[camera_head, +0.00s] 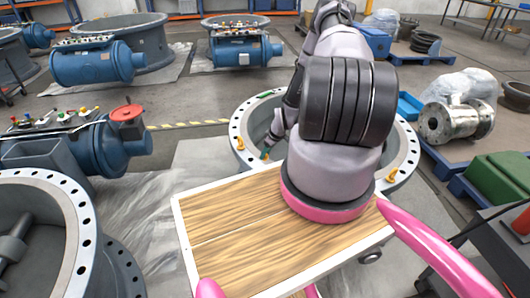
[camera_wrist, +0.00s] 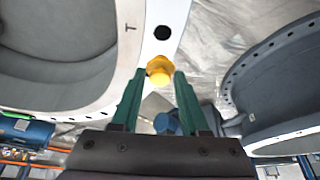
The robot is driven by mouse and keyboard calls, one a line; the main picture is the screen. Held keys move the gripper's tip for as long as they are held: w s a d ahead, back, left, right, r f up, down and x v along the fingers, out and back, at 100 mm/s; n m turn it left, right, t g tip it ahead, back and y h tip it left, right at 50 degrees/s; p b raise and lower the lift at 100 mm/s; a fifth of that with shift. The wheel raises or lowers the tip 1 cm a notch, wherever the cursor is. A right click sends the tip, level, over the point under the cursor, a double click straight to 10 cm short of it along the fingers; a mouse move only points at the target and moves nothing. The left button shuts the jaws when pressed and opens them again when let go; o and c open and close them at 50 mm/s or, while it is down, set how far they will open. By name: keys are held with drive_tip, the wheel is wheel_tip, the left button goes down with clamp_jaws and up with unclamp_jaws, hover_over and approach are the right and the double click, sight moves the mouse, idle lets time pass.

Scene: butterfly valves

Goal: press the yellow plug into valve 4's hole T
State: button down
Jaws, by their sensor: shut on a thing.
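My gripper (camera_wrist: 160,73) has its two green fingers shut on the yellow plug (camera_wrist: 159,69) in the wrist view. The plug is at the fingertips, over or close to the white flange rim (camera_wrist: 128,75). A dark round hole (camera_wrist: 162,33) lies in the rim just beyond the plug, with the letter T (camera_wrist: 130,28) to its left. A gap shows between plug and hole; their heights cannot be told. In the head view, my arm hides much of the ring-shaped valve (camera_head: 237,128). No valve number is readable.
Other yellow plugs sit on the valve's rim, at the left (camera_head: 240,143) and right (camera_head: 391,175). A wooden-topped board (camera_head: 225,235) is in front of the valve. Another large flanged valve (camera_wrist: 265,80) stands at the right in the wrist view. Blue actuators (camera_head: 98,62) stand farther left.

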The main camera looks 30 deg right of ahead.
drive_tip(key=shift+s+f, duration=0.1)
drive_tip(key=shift+f, duration=2.6)
drive_tip(key=shift+f, duration=0.95)
drive_tip(key=shift+s+f, duration=0.1)
drive_tip(key=shift+f, duration=0.25)
drive_tip(key=shift+c, duration=1.7)
unclamp_jaws()
drive_tip(key=o, duration=0.3)
drive_tip(key=shift+o, duration=0.2)
drive_tip(key=shift+r, duration=0.1)
